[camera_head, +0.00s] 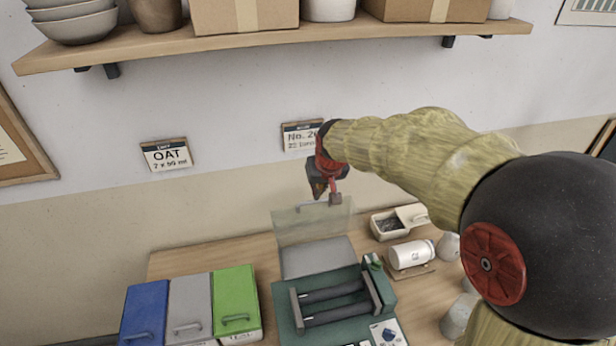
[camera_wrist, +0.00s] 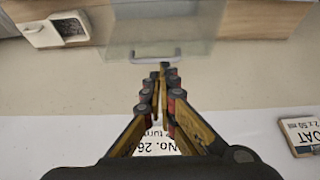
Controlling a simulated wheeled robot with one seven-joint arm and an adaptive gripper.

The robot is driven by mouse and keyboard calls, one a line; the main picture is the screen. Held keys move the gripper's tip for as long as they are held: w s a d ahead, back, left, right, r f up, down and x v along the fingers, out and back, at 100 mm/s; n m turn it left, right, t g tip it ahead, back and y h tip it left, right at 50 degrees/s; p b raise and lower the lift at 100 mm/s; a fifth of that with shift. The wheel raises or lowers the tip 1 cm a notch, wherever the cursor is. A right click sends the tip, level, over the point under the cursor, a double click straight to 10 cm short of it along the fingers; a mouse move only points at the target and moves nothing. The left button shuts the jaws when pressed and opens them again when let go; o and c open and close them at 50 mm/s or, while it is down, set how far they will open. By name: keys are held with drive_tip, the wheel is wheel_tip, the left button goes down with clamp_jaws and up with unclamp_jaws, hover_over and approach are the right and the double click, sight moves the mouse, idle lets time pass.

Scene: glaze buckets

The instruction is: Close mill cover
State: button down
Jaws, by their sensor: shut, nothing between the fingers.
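The mill (camera_head: 290,318) is a dark green machine with two dark rollers on the wooden table. Its see-through cover (camera_head: 288,225) stands raised at the back of the mill, with a small handle along its top edge. In the wrist view the cover (camera_wrist: 185,40) is at the top, with its pale handle (camera_wrist: 155,54) just beyond my fingertips. My gripper (camera_head: 326,198) is at the cover's top edge in the head view. My gripper (camera_wrist: 163,70) is shut and empty, its fingertips together close to the handle. I cannot tell whether they touch it.
Blue (camera_head: 144,312), grey (camera_head: 191,305) and green (camera_head: 236,300) lidded bins stand left of the mill. A white tray with dark contents (camera_head: 390,224) and a white jar (camera_head: 410,254) are to its right. A shelf (camera_head: 280,40) with bowls and boxes hangs above. Wall cards (camera_head: 166,154) hang behind.

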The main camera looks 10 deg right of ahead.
drive_tip(key=w+f+p, duration=0.3)
drive_tip(key=w+p, duration=0.3)
drive_tip(key=w, duration=0.4)
drive_tip(key=f, duration=0.2)
drive_tip(key=w+f+p, duration=0.1)
drive_tip(key=f, duration=0.2)
drive_tip(key=f+p, duration=0.1)
drive_tip(key=f, duration=0.2)
drive_tip(key=shift+w+a+f, duration=0.1)
drive_tip(key=shift+w, duration=0.15)
drive_tip(key=shift+s, duration=0.35)
